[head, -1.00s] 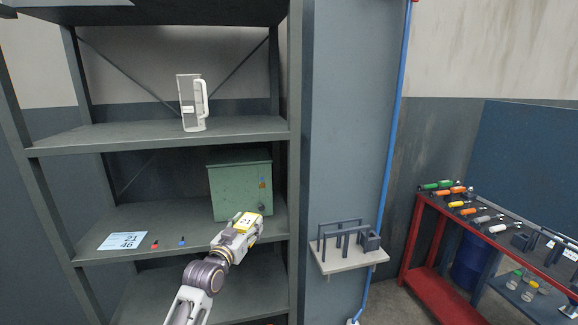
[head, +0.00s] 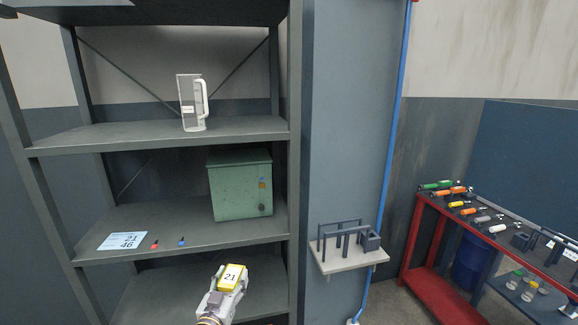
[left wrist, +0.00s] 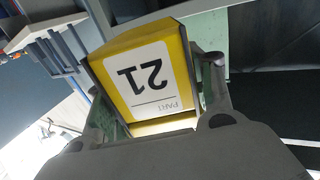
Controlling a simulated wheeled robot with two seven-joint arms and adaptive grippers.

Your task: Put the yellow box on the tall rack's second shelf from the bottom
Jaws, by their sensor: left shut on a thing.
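The yellow box (head: 232,276) has a white label reading 21. My left gripper (head: 226,285) is shut on it, in front of the tall rack (head: 296,180). In the left wrist view the yellow box (left wrist: 150,75) sits between the two fingers, label facing the camera. In the head view it is below the front edge of the shelf with the green cabinet (head: 180,246), against the lower shelf (head: 170,290). I cannot tell whether it touches that shelf. The rack's bottom is out of view. My right gripper is not in view.
A green cabinet (head: 240,187), a paper sheet (head: 122,240) and small red and blue items lie on the middle shelf. A white jug (head: 192,103) stands on the shelf above. The visible part of the lower shelf looks clear. A wall bracket (head: 350,262) is right of the rack.

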